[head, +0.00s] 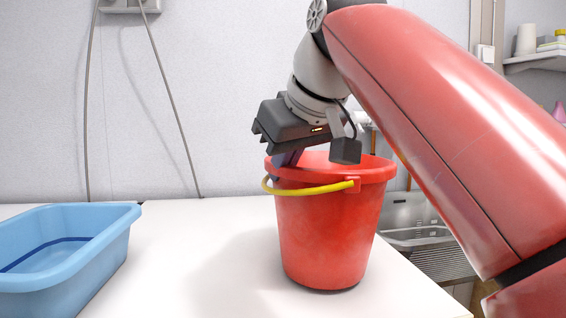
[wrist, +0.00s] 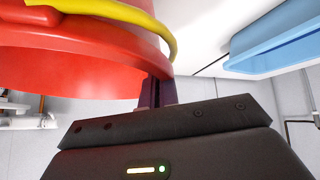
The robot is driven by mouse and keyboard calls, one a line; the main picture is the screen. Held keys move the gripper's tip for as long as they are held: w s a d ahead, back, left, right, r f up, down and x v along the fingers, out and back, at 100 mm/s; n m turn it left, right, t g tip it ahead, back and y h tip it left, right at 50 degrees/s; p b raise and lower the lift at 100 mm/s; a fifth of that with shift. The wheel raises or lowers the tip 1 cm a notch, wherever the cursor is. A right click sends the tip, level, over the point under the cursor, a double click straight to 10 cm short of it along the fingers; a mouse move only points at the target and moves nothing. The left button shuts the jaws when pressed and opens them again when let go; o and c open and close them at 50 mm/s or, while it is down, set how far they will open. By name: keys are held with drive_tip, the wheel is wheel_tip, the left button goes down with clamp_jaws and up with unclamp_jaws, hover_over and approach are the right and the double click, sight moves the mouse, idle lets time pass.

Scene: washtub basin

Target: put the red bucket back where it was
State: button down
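The red bucket (head: 328,240) stands upright on the white table, right of the middle in the head view. Its yellow handle (head: 312,189) hangs down along the near side of the rim. In the wrist view the bucket (wrist: 70,68) fills the upper left, with the yellow handle (wrist: 140,17) above it. My gripper (head: 288,158) points down at the bucket's rim, on its left part. Its fingers (wrist: 157,92) are close together at the red rim and look shut on it. The fingertips are partly hidden by the rim.
A blue washtub (head: 75,255) sits on the table at the left, apart from the bucket. White table surface (head: 190,250) is clear between them. A metal sink (head: 415,225) lies beyond the table's right edge. Cables hang on the wall behind.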

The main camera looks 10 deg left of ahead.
drive_tip(key=shift+f+b, duration=0.3)
idle(0.4)
drive_tip(key=c, duration=2.1)
unclamp_jaws()
drive_tip(key=o, duration=0.5)
